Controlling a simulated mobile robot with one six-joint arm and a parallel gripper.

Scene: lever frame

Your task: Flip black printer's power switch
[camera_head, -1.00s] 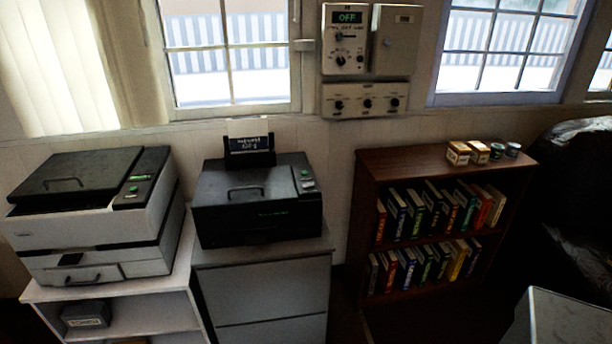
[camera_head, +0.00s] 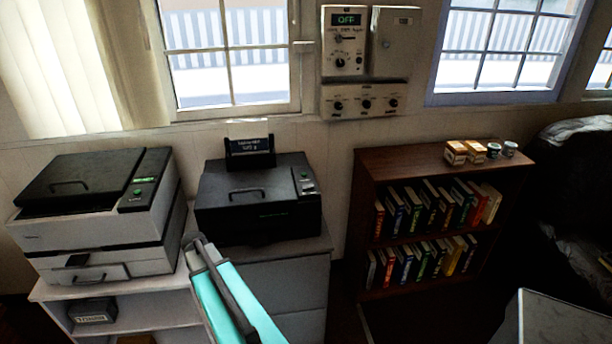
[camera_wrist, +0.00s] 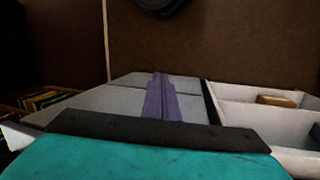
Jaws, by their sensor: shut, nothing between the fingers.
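The black printer (camera_head: 258,200) stands on a grey cabinet in the head view. I cannot tell which control is the power switch. My gripper (camera_head: 194,240) is in front of the printer's lower left, apart from its control panel. Its fingers are shut and empty. In the wrist view my gripper (camera_wrist: 158,80) points at a plain brown surface, and the printer is not recognisable there.
A white and black printer (camera_head: 95,215) stands on a white shelf unit (camera_head: 180,291) at the left. A control box (camera_head: 345,42) reading OFF hangs on the wall. A brown bookcase (camera_head: 365,200) with small boxes and jars on top stands right of the grey cabinet (camera_head: 290,280).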

